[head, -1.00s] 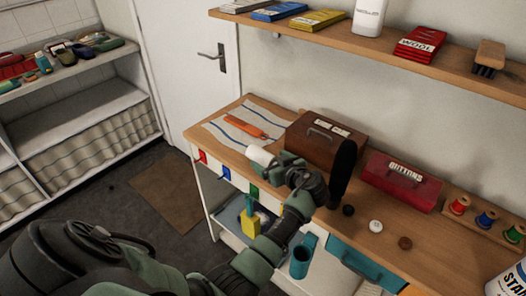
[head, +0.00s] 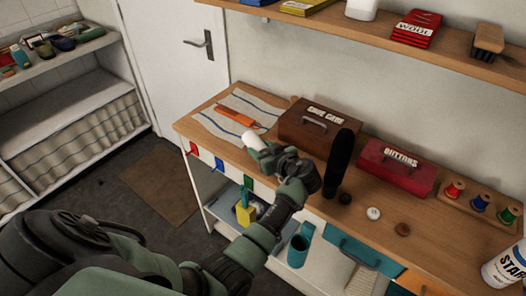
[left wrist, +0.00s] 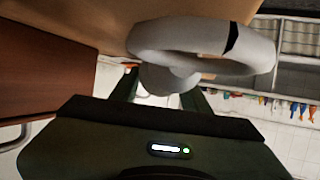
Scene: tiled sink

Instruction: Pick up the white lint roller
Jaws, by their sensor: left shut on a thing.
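The white lint roller (head: 251,139) is at the front edge of the wooden worktop, in front of the brown box. My left gripper (head: 264,154) is shut on it, with the roller's white end sticking out past the fingers. In the left wrist view, a white rounded piece of the roller (left wrist: 190,40) with a dark mark shows just beyond the fingers (left wrist: 165,97). The fingers hide part of it. I cannot tell whether it still touches the worktop. My right gripper is not in view.
Close by are a brown box (head: 300,133), an orange tool (head: 235,116) on a striped cloth (head: 213,126) and a tall black object (head: 340,160). A red buttons box (head: 396,167) and thread spools (head: 480,202) stand to the right. A shelf (head: 375,33) runs above.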

